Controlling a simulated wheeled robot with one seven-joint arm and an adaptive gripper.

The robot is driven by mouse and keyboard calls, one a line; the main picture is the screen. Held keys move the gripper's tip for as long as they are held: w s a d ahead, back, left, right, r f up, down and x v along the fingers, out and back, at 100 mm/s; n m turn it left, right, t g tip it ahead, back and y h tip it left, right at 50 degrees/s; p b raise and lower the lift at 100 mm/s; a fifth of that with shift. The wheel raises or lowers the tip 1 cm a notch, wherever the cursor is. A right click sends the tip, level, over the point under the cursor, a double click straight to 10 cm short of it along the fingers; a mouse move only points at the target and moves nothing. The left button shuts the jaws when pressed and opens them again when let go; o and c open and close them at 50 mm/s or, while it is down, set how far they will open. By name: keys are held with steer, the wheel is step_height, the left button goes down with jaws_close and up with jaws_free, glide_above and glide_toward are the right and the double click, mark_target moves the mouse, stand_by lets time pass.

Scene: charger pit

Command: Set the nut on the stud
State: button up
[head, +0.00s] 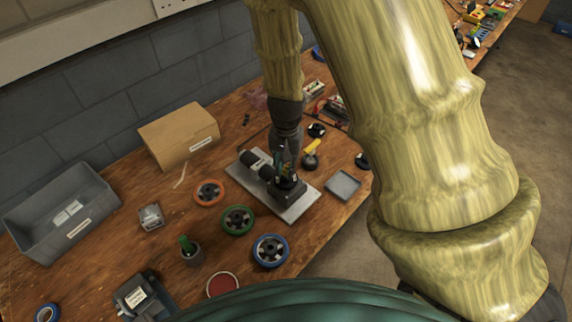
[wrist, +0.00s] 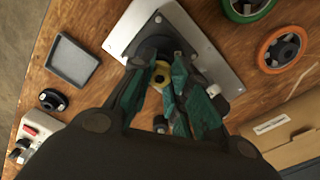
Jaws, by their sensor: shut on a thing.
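A grey metal plate (head: 240,176) lies on the wooden bench and carries black round fixtures (head: 252,161). My gripper (head: 286,172) is low over the right part of this plate. In the wrist view its teal fingers (wrist: 164,90) are around a brass-coloured nut (wrist: 162,74), shut on it. The nut is over or against a dark round fixture (wrist: 152,48) on the plate. I cannot tell whether it touches the stud; the stud itself is hidden by the nut and fingers.
A small grey tray (head: 342,186) lies right of the plate. A cardboard box (head: 180,137) and a grey bin (head: 62,212) are further left.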

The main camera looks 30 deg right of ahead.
steer(key=shift+f, duration=0.4)
steer(key=o, duration=0.9)
steer(key=shift+r, duration=6.05)
